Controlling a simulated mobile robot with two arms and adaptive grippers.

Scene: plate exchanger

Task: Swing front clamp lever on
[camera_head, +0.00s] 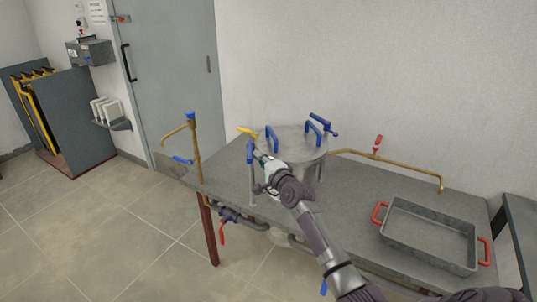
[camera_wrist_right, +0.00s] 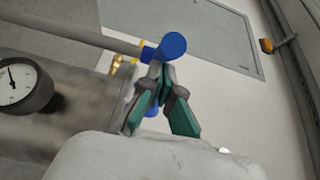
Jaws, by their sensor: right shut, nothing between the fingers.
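A grey metal vessel with a round lid (camera_head: 292,140) stands on the bench, with several blue handles around it. The front clamp lever looks to be the grey rod with a blue end (camera_head: 250,152) at the vessel's front left. In the right wrist view a blue knob (camera_wrist_right: 172,46) caps a grey rod (camera_wrist_right: 75,30). My right gripper (camera_head: 260,157) is beside the lever's blue end. In the wrist view its teal fingers (camera_wrist_right: 161,70) are shut and empty, with the tips close against the knob; I cannot tell whether they touch. My left gripper is out of view.
A grey tray with red handles (camera_head: 430,236) sits at the bench's right. A brass pipe with a red valve handle (camera_head: 377,146) runs behind it. A brass tap (camera_head: 194,145) stands at the left corner. A pressure gauge (camera_wrist_right: 22,86) is on the vessel's side.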

